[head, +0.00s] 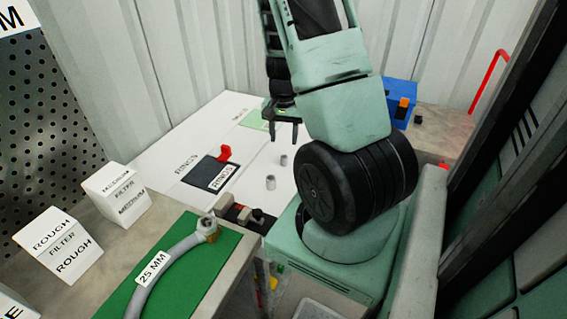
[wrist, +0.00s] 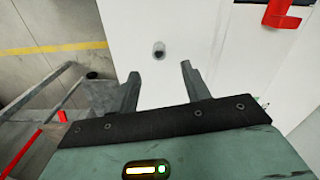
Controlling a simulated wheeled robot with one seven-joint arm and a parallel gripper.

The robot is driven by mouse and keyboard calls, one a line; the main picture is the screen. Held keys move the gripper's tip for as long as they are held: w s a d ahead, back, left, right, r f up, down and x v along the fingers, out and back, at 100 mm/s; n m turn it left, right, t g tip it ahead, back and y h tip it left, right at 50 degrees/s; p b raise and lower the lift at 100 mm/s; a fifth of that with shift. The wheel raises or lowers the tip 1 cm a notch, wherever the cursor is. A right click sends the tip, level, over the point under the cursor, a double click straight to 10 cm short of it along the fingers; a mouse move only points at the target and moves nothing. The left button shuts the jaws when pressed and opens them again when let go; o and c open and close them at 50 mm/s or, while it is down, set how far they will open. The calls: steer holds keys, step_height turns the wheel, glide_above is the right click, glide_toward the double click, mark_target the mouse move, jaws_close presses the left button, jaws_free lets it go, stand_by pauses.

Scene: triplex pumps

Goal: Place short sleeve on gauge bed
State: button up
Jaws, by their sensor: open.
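Two small grey sleeves stand on the white table top in the head view, a farther one (head: 283,160) and a nearer one (head: 270,183). I cannot tell surely which is the short one. My gripper (head: 284,137) is open and empty, above the table behind both sleeves in the picture. In the wrist view my gripper (wrist: 160,72) has its fingers spread, and one grey sleeve (wrist: 159,51) shows just beyond the gap between the fingertips, apart from them. No part is clearly marked as the gauge bed.
A dark pad labelled RINGS (head: 210,173) with a red piece (head: 225,153) lies left of the sleeves. A green pad (head: 256,121) lies behind. A blue box (head: 399,95) stands at back right. A green mat (head: 185,270) with a hose (head: 165,262) is in front.

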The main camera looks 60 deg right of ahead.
mark_target(284, 157)
steer(key=shift+s+f+b, duration=0.1)
steer(key=shift+f+b, duration=0.25)
steer(key=shift+f, duration=3.25)
steer(key=shift+c, duration=0.4)
jaws_close()
